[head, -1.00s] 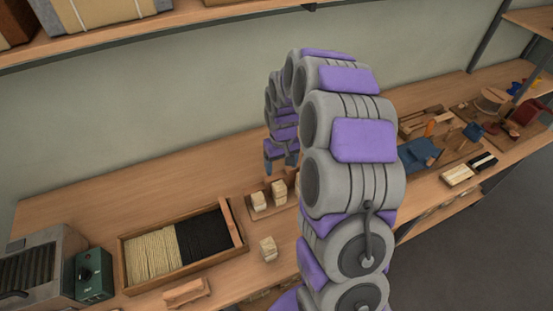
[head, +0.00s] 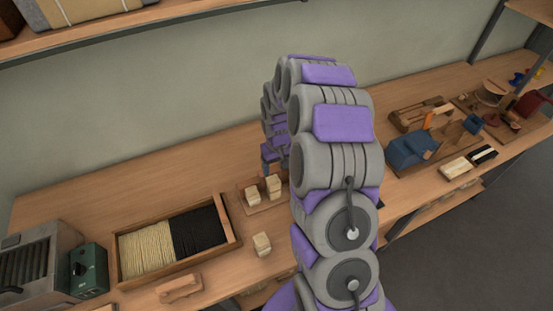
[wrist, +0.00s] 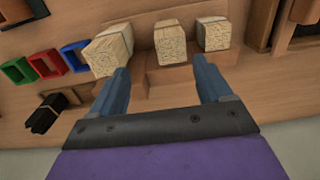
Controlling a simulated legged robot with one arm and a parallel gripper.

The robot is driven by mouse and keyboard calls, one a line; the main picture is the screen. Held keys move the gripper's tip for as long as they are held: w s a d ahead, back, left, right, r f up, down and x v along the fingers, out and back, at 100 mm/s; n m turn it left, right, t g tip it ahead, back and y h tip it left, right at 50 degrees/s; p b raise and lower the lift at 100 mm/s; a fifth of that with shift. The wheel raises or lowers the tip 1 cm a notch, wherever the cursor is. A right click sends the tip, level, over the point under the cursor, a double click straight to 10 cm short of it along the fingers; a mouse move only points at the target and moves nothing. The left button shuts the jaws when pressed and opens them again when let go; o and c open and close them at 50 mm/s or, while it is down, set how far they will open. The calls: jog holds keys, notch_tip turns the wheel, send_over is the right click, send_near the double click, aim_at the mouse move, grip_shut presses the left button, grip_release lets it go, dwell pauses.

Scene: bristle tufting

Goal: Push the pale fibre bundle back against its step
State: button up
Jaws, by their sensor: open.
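Three pale fibre bundles show in the wrist view: a left one (wrist: 110,50), a middle one (wrist: 170,42) and a right one (wrist: 214,34). They stand by a stepped wooden block (wrist: 165,80); the left bundle sits at its left end, looking larger and turned. I cannot tell which bundles touch the step. In the head view two pale bundles (head: 273,186) stand on a wooden base (head: 249,208). My gripper (wrist: 161,65) is open and empty. Its left finger tip is close below the left bundle, and its right tip is below the right one. The arm partly hides the gripper in the head view.
Another pale bundle (head: 262,244) stands on the bench. A wooden tray (head: 123,276) holds pale and black fibre at left. Tools (head: 411,150) fill the right.

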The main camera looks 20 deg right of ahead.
aim_at(270, 181)
jog(key=a+f, duration=0.1)
jog(key=f, duration=0.1)
jog(key=a+f, duration=0.1)
jog(key=f, duration=0.2)
jog(key=a+f+b, duration=0.1)
jog(key=f, duration=0.1)
jog(key=shift+f, duration=0.3)
jog(key=f, duration=0.1)
jog(key=d+f, duration=0.1)
jog(key=f, duration=0.1)
jog(key=d+f, duration=0.1)
jog(key=shift+d+f+b, duration=0.15)
jog(key=shift+f+b, duration=0.1)
jog(key=shift+b, duration=0.05)
jog(key=shift+a, duration=0.25)
jog(key=shift+a+r, duration=0.1)
jog(key=shift+a, duration=0.65)
jog(key=shift+c, duration=0.9)
jog(key=shift+d, duration=0.9)
jog(key=c, duration=0.6)
jog(key=shift+a, duration=0.3)
jog(key=c, duration=0.3)
jog(key=o, duration=0.9)
jog(key=shift+a, duration=0.4)
jog(key=shift+o, duration=1.3)
jog(key=shift+d, duration=0.5)
jog(key=shift+r, duration=0.25)
notch_tip(270, 181, up, 17)
jog(key=p, duration=0.2)
jog(key=shift+a, duration=0.15)
